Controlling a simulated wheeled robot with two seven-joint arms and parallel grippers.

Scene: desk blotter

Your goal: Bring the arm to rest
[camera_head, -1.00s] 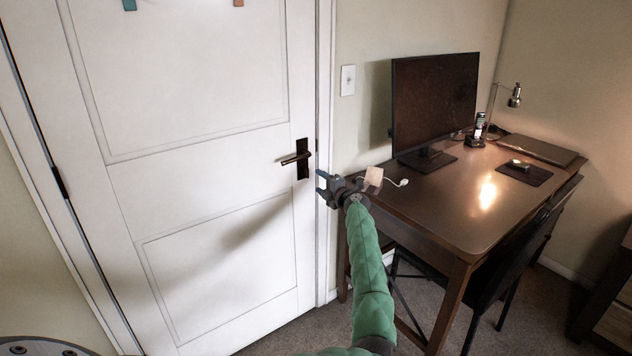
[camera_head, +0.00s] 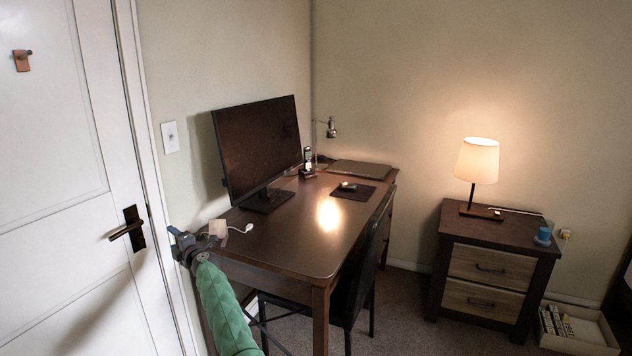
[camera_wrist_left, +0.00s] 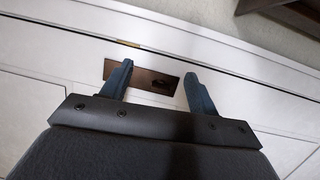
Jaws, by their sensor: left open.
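My left arm, in a green quilted sleeve (camera_head: 222,308), reaches up from the bottom of the head view. My left gripper (camera_head: 180,240) is open and empty, in front of the door frame and beside the desk's near left corner. The wrist view shows its two dark fingers (camera_wrist_left: 157,70) spread apart, with nothing between them. Beyond them is the white door (camera_wrist_left: 50,62) with a dark handle plate (camera_wrist_left: 143,77). The door handle (camera_head: 126,230) is left of the gripper in the head view, apart from it. My right gripper is not in view.
A dark desk (camera_head: 290,238) holds a monitor (camera_head: 258,148), a closed laptop (camera_head: 360,168) and a small lamp (camera_head: 331,128). A chair (camera_head: 360,262) stands at its front. A nightstand (camera_head: 484,285) with a lit lamp (camera_head: 477,160) is at right. Carpet lies between them.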

